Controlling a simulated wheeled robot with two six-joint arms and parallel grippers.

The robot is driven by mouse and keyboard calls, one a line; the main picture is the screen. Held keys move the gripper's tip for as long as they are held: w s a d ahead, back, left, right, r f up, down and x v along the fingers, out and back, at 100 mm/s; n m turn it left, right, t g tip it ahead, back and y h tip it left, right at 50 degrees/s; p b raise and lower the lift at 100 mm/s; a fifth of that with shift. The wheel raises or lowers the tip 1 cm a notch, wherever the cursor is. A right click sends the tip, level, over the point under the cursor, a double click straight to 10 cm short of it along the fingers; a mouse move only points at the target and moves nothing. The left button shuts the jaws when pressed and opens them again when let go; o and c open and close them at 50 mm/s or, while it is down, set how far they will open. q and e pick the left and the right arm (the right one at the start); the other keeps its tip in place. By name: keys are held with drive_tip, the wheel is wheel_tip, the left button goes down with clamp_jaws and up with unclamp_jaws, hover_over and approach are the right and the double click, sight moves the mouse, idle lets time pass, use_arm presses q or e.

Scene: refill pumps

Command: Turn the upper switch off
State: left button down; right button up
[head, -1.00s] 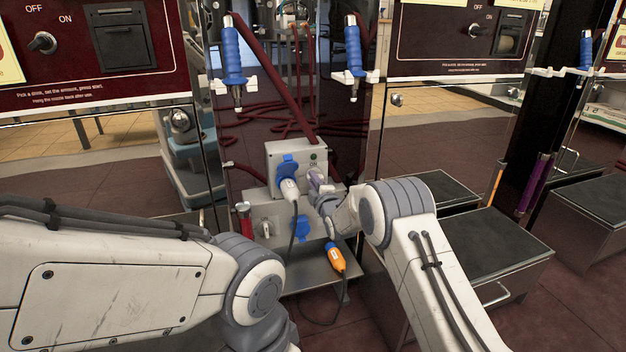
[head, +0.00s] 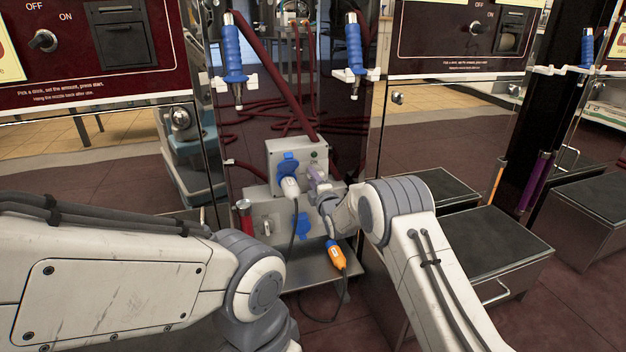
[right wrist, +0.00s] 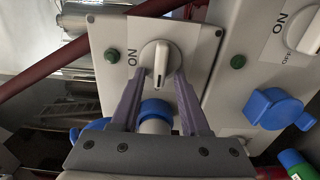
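The upper switch is a white knob (right wrist: 161,62) on a grey box face with an ON label and a green lamp (right wrist: 112,55). My right gripper (right wrist: 157,75) is open in the right wrist view, its two purple fingers on either side of the knob, with a gap visible at each side. In the head view my right gripper (head: 316,178) is at the front of the upper box (head: 298,150) and hides its switch. The lower switch (head: 266,225) is on the lower box; its knob (right wrist: 305,32) also shows in the wrist view. My left gripper is out of view.
A white plug (head: 290,187) sits in the upper box's blue-lidded socket, beside my right gripper. A blue socket cover (head: 301,226) is on the lower box. Two blue nozzles (head: 233,52) hang above.

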drive_tip(key=shift+d, duration=0.1)
drive_tip(key=p+v, duration=0.4)
drive_tip(key=v, duration=0.6)
drive_tip(key=shift+s+p, duration=0.2)
drive_tip(key=shift+p, duration=0.15)
